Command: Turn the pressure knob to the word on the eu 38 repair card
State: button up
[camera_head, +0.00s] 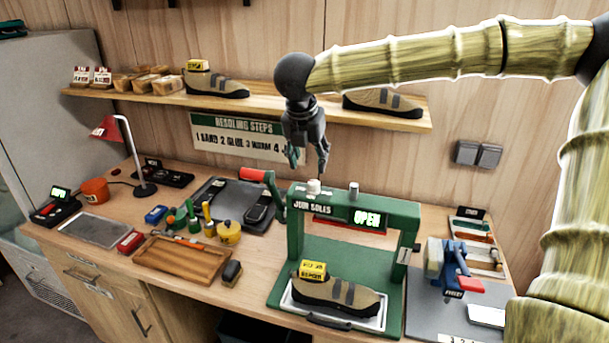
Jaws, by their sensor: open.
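A green press (295,240) marked "JOIN SOLES" stands at the right of the bench, its display reading "OPEN". On its top beam are a white knob (314,187) and a grey cylinder (353,191); which one is the pressure knob, and its setting, I cannot tell. My gripper (308,162) is open and empty, pointing down just above the white knob, seemingly apart from it. A brown shoe (340,296) with a yellow tag (313,269) lies on the press tray. Another yellow tag (198,65) is on a shelf shoe (217,85). Neither tag's small print is surely legible.
A red-handled lever (252,175) stands left of the press. A blue clamp-like tool (455,262) is at right. Bottles, a yellow pot (229,232) and a wooden tray (182,262) crowd the left bench. The wall shelf (290,112) runs behind my gripper.

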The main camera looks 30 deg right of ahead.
aim_at(312, 181)
jog(key=shift+s+d+f+p, duration=0.3)
jog(key=shift+s+d+f, duration=0.05)
jog(key=shift+s+f, duration=0.2)
jog(key=shift+s+d+f+p, duration=0.3)
jog(key=shift+s+f, duration=0.15)
jog(key=shift+f, duration=0.1)
jog(key=w+f, duration=0.3)
jog(key=w+f+p, duration=0.1)
jog(key=shift+w+d+f, duration=0.15)
jog(key=shift+d+f, duration=0.15)
jog(key=shift+f, duration=0.1)
jog(key=shift+d+f, duration=0.2)
jog(key=shift+f, duration=0.05)
jog(key=shift+s+d, duration=0.1)
jog(key=shift+s, duration=0.25)
jog(key=shift+s+d+r, duration=0.1)
jog(key=shift+s, duration=0.55)
jog(key=shift+w+f, duration=0.35)
jog(key=shift+w, duration=0.45)
jog(key=shift+c, duration=0.7)
jog(key=shift+s+r, duration=0.15)
jog(key=shift+s, duration=0.25)
jog(key=c, duration=0.7)
jog(key=shift+c, duration=0.8)
